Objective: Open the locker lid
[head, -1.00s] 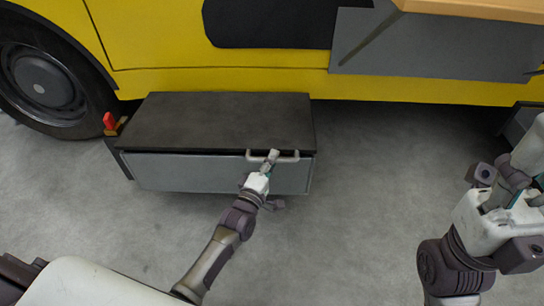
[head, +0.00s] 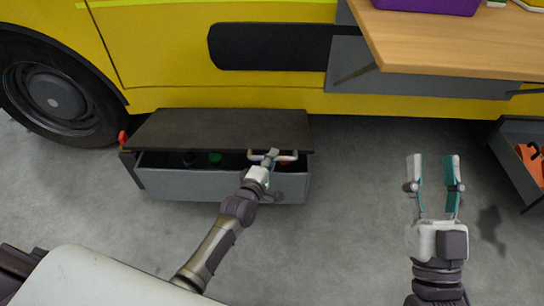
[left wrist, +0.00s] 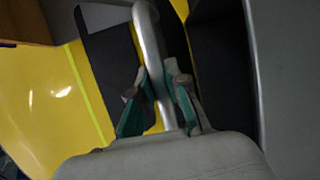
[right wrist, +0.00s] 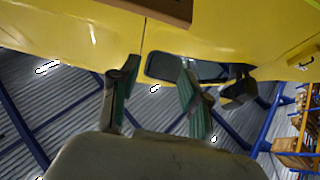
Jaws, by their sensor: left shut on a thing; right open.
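The locker (head: 220,185) is a low grey box on the floor against the yellow vehicle. Its dark lid (head: 220,128) stands slightly raised at the front, with a dark gap above the grey front wall. A green item (head: 215,157) shows inside; the rest of the inside is dark. My left gripper (head: 270,158) is shut on the light metal handle (head: 290,157) at the lid's front edge. The left wrist view shows the handle bar (left wrist: 150,45) between its fingers. My right gripper (head: 433,160) is open and empty, to the right above the floor.
A wheel (head: 58,100) stands left of the locker, with a small red part (head: 122,137) beside it. A wooden shelf (head: 460,45) juts out upper right. An open grey container with an orange thing (head: 530,160) is far right. The floor between is clear.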

